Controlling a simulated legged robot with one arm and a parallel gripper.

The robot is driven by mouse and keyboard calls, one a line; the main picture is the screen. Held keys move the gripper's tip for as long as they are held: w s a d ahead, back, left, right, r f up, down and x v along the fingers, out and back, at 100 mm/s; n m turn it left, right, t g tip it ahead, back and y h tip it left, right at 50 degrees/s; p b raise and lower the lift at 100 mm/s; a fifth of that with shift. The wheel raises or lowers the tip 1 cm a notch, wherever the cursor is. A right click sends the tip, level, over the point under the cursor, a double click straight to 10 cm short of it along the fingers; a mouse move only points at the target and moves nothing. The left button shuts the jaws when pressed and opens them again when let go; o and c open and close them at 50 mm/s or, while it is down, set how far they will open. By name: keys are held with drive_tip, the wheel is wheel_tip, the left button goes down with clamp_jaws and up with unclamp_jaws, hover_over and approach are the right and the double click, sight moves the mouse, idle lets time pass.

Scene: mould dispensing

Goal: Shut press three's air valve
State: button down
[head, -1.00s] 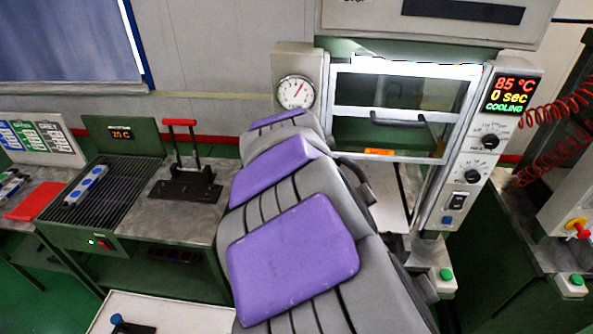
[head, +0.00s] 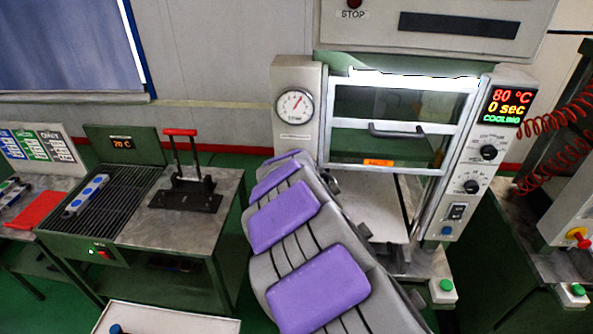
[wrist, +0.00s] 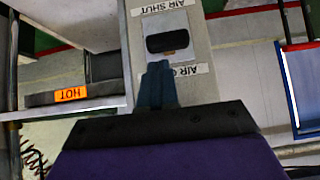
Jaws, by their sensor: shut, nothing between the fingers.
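In the wrist view the air valve shows as a black handle (wrist: 167,40) on a light plate, lying across the picture. An upside-down "AIR SHUT" label (wrist: 165,6) is above it. A second label beginning "AIR O" (wrist: 190,71) is below it, partly hidden. My gripper (wrist: 157,68) is shut and empty, its fingertips just below the handle in the picture. I cannot tell whether they touch. In the head view the press (head: 297,135) reads 80 °C, 0 sec, COOLING. My arm hides the gripper there, and I cannot make out the valve.
An orange "HOT" label (wrist: 70,95) marks a press part beside the gripper; it also shows in the head view (head: 378,162). A bench with a black grill (head: 100,205) and a red-handled tool (head: 186,195) stands left. Red coiled hoses (head: 556,150) hang at right.

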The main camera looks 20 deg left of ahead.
drive_tip(key=shift+a+f, duration=0.4)
drive_tip(key=shift+f, duration=0.25)
drive_tip(key=f, duration=0.1)
drive_tip(key=f+b, duration=0.1)
drive_tip(key=f, duration=0.1)
drive_tip(key=f+b, duration=0.1)
drive_tip(key=shift+s+d+f, duration=0.15)
drive_tip(key=shift+d+f, duration=0.15)
drive_tip(key=shift+r, duration=0.15)
